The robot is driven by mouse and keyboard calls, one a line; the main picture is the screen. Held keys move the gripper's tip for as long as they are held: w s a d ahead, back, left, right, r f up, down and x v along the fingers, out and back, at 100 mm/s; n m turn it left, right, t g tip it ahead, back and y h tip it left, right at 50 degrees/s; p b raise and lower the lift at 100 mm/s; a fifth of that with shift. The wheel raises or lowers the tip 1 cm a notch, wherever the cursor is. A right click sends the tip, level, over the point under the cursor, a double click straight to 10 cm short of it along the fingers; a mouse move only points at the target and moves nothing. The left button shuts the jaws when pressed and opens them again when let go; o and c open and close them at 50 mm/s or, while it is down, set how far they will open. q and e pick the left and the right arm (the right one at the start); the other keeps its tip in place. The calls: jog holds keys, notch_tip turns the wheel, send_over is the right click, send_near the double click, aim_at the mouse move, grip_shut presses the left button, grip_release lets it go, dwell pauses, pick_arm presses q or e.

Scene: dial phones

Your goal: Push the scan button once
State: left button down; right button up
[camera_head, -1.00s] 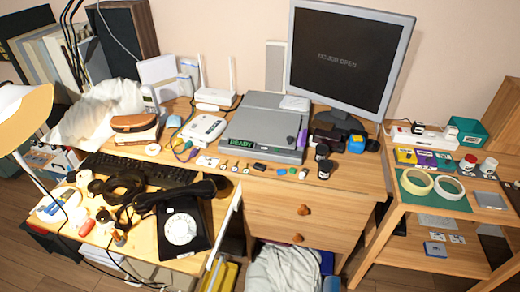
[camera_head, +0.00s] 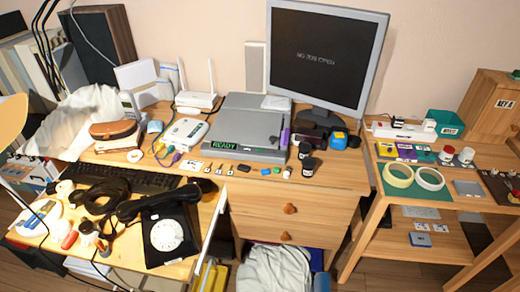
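A grey flatbed scanner (camera_head: 250,122) sits on the wooden desk, left of the monitor. Its front edge carries a small display (camera_head: 224,146) reading "READY" in green. The lid looks shut. A purple item (camera_head: 285,138) is at the scanner's right front corner. I cannot make out the scan button at this size. Neither of my grippers is in the head view.
Small items and dark jars (camera_head: 308,166) line the desk in front of the scanner. A black rotary phone (camera_head: 167,235), a keyboard (camera_head: 125,179) and coiled cable crowd the left. A white router (camera_head: 196,102) stands behind. A side table with tape rolls (camera_head: 430,179) is at right.

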grip_shut()
jog(key=shift+d, duration=0.25)
dwell(0.8)
